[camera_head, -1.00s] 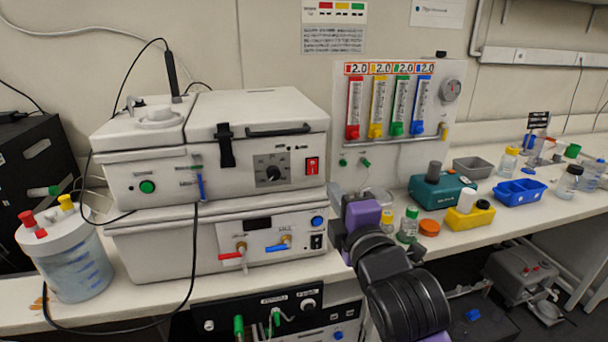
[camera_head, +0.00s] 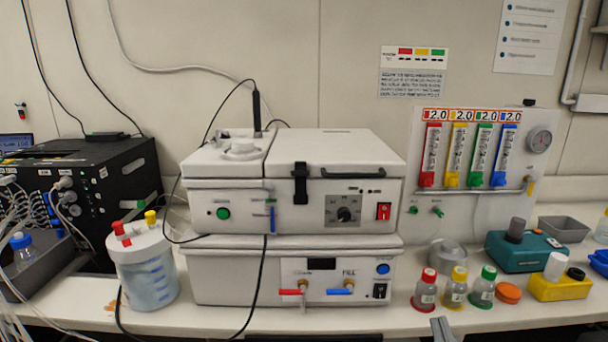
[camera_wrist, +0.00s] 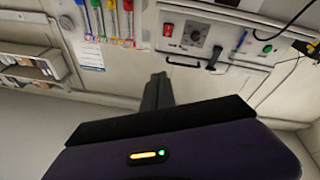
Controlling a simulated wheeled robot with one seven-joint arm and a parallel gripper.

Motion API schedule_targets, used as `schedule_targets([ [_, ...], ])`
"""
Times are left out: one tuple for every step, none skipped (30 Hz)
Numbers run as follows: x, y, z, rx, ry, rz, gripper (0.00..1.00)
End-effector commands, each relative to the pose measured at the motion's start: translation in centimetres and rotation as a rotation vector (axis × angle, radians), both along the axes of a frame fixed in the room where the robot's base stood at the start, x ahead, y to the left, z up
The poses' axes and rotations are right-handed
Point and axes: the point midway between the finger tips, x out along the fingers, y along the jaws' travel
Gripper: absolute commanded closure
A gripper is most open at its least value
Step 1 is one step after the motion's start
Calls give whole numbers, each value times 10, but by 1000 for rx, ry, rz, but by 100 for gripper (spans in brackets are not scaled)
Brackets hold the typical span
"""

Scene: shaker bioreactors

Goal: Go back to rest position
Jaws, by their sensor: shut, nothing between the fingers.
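My gripper (camera_wrist: 157,90) shows in the wrist view with its dark fingers together and nothing between them. In that view the fingers point toward the wall and bench equipment, with open space around them. In the head view the arm is almost wholly out of sight. Only a small grey piece shows at the bottom edge, in front of the capped bottles, and I cannot tell which part it is. The white shaker bioreactor (camera_head: 350,160) stands on the bench with its lid down, and its front panel shows upside down in the wrist view (camera_wrist: 200,35).
Bottles with red (camera_head: 425,290), yellow (camera_head: 455,287) and green (camera_head: 483,286) caps stand right of the shaker. A jar (camera_head: 146,270) stands to its left, near a black unit (camera_head: 115,180). Flow meters (camera_head: 467,155) hang on the wall. The bench front is mostly clear.

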Motion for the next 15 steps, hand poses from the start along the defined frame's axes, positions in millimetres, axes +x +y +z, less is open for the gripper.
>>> schedule_targets([
  [-18,1,-15,54,17,10,100],
  [-27,0,-22,86,24,13,100],
  [-41,0,-31,127,32,19,100],
  [-51,0,-37,156,39,23,100],
  [-61,0,-43,183,47,27,100],
  [-74,-1,-51,218,59,31,100],
  [-84,-1,-57,243,68,34,100],
  [-94,-1,-62,266,78,36,100],
  [-108,-1,-69,295,92,39,100],
  [-119,-2,-74,315,105,40,100],
  [-129,-2,-79,334,116,42,100],
  [-142,-3,-85,355,133,44,100],
  [-153,-3,-90,370,149,45,100],
  [-163,-3,-94,383,164,45,100],
  [-177,-4,-100,398,186,44,100],
])
